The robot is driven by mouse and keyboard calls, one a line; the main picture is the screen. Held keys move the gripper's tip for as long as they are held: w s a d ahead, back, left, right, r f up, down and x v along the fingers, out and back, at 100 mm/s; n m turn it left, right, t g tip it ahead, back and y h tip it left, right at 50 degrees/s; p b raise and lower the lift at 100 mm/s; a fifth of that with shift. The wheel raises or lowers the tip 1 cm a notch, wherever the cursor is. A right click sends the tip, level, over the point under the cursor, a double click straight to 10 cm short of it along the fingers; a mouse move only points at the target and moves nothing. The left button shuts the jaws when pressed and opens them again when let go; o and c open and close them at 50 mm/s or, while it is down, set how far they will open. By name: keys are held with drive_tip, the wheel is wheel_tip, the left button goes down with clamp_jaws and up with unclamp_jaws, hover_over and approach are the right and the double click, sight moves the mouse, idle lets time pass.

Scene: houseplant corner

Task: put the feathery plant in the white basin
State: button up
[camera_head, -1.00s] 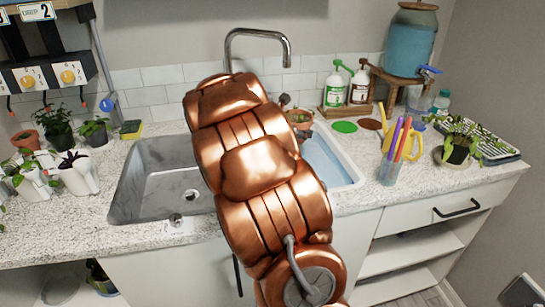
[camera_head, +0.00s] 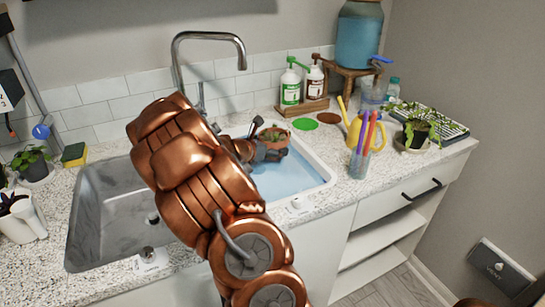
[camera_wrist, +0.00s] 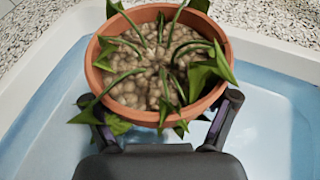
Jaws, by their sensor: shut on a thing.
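A plant with thin stems and pointed green leaves stands in a terracotta pot (camera_head: 276,138); the pot fills the upper middle of the wrist view (camera_wrist: 207,101). My gripper (camera_head: 262,150) is shut on the pot, with one finger on each side of it in the wrist view (camera_wrist: 165,112). The white basin (camera_head: 318,160) holds pale blue water, and its rim and water show around the pot in the wrist view (camera_wrist: 268,52). The pot is upright over the basin's back part. Whether its base touches the water or floor is hidden.
An empty grey sink (camera_head: 105,205) lies left of the basin, partly behind my arm. Soap bottles (camera_head: 290,88) stand behind it. A cup of coloured sticks (camera_head: 362,155) and a yellow watering can (camera_head: 358,130) are to the right. The faucet (camera_head: 178,60) rises behind.

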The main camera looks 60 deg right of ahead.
drive_tip(key=shift+f, duration=1.7)
drive_tip(key=shift+f, duration=0.1)
drive_tip(key=o, duration=1.4)
drive_tip(key=shift+a+r, duration=0.1)
drive_tip(key=shift+r, duration=0.1)
drive_tip(key=v, duration=1.1)
drive_tip(key=shift+w+a+r, duration=0.1)
drive_tip(key=shift+a, duration=0.3)
drive_tip(key=shift+r, duration=0.1)
